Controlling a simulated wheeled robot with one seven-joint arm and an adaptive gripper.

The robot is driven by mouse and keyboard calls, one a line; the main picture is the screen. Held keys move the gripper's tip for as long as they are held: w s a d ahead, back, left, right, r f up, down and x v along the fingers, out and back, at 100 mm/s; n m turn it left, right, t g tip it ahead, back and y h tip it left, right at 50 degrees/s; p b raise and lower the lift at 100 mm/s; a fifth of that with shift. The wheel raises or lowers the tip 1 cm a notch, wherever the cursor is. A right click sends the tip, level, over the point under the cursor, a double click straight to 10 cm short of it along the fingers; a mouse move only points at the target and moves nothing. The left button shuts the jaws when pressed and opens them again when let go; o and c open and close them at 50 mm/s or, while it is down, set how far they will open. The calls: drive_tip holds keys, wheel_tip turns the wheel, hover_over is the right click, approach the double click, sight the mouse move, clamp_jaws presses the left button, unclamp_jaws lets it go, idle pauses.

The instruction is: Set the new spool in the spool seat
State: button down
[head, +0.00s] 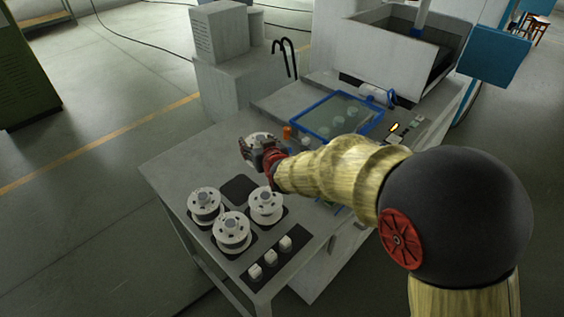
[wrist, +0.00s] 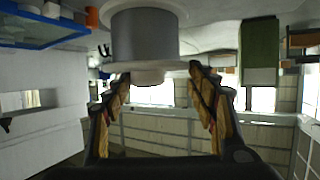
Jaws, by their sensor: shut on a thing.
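My gripper (head: 262,152) is shut on a spool (head: 258,137) with pale flanges, held above the far part of the grey table. In the wrist view the spool (wrist: 148,35) has a grey wound body, and its lower hub sits between the two fingertips of my gripper (wrist: 160,78). Three more white spools, at left (head: 204,204), front (head: 232,233) and right (head: 267,205), stand on dark pads. A fourth dark pad (head: 238,188) is bare. I cannot make out the spool seat with certainty; my arm hides part of the table.
A black strip with three small white pieces (head: 270,258) lies at the table's front. A blue-rimmed tray (head: 338,115) and a small orange item (head: 287,132) are beyond my gripper. Grey boxes (head: 228,60) stand behind. The table's left part (head: 180,160) is clear.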

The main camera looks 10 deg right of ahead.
drive_tip(key=s+d+r+p, duration=0.1)
drive_tip(key=s+d, duration=0.2)
drive_tip(key=d, duration=0.4)
drive_tip(key=s+d+r+p, duration=0.2)
drive_tip(key=d, duration=0.5)
drive_tip(key=shift+w+a+f+b, duration=0.45)
drive_tip(key=shift+w+f+b, duration=0.25)
drive_tip(key=shift+w+f, duration=1.55)
drive_tip(key=shift+w+a+f+b, duration=0.4)
drive_tip(key=shift+w+f+b, duration=0.25)
drive_tip(key=shift+w+f, duration=1.55)
drive_tip(key=shift+w+a+f+b, duration=0.6)
drive_tip(key=shift+w+f, duration=1.05)
drive_tip(key=shift+f, duration=1.1)
drive_tip(key=shift+d, duration=0.15)
drive_tip(key=shift+f, duration=0.2)
drive_tip(key=c, duration=0.7)
unclamp_jaws()
drive_tip(key=shift+s+f, duration=0.1)
drive_tip(key=shift+f, duration=0.1)
